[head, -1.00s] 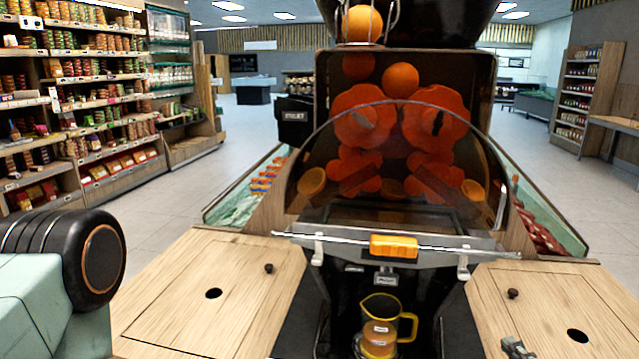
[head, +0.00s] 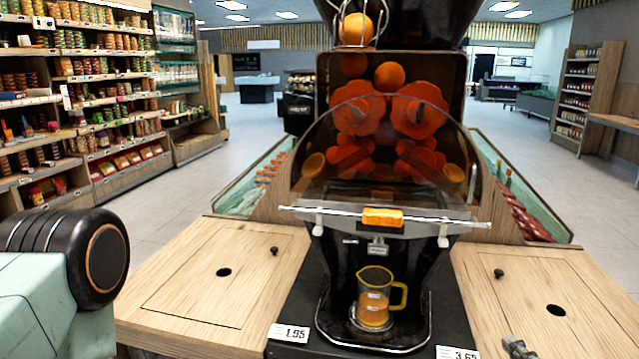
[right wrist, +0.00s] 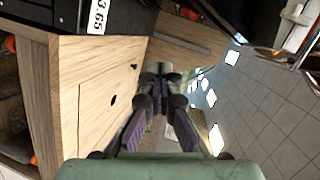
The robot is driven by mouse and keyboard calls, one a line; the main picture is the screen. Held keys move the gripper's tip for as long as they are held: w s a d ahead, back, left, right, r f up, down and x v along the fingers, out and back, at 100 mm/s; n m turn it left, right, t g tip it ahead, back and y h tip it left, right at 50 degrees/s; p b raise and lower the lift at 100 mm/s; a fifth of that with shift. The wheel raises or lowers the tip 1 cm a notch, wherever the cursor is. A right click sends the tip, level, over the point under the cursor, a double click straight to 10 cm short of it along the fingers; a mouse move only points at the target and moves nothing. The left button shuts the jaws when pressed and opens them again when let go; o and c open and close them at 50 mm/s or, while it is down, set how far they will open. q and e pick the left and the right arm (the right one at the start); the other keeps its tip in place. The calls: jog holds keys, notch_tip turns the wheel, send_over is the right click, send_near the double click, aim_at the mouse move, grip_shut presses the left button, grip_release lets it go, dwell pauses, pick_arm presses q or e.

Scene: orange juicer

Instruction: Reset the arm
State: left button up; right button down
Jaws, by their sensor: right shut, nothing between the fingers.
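The orange juicer (head: 385,185) stands ahead in the head view, with its clear curved cover down and an orange tap handle (head: 383,217) at the cover's lower edge. A yellow-handled jug (head: 374,298) with some orange juice stands under it on the drip tray. My right gripper (head: 518,349) shows at the bottom right edge, apart from the juicer. In the right wrist view its fingers (right wrist: 160,78) are together with nothing held, beside the wooden cabinet. My left gripper is out of view; only part of my left arm shows at the left.
A wooden counter (head: 160,318) flanks the juicer on both sides, with price cards (head: 290,332) at its front. Stocked shelves (head: 80,100) stand at the left and another shelf (head: 585,100) at the far right. The tiled floor beside the cabinet is clear.

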jog(key=s+a+f+n+g, duration=0.4)
jog(key=s+f+n+g, duration=0.1)
jog(key=s, duration=0.5)
jog(key=s+a+f+n+g, duration=0.4)
jog(key=s+f+n+g, duration=0.1)
jog(key=s+f, duration=0.3)
jog(key=s+a+f+n+g, duration=0.4)
jog(key=s+f, duration=0.3)
jog(key=s, duration=0.4)
jog(key=shift+s+a+n+g, duration=0.3)
jog(key=shift+n+g, duration=0.2)
jog(key=shift+g, duration=0.2)
jog(key=shift+r, duration=0.1)
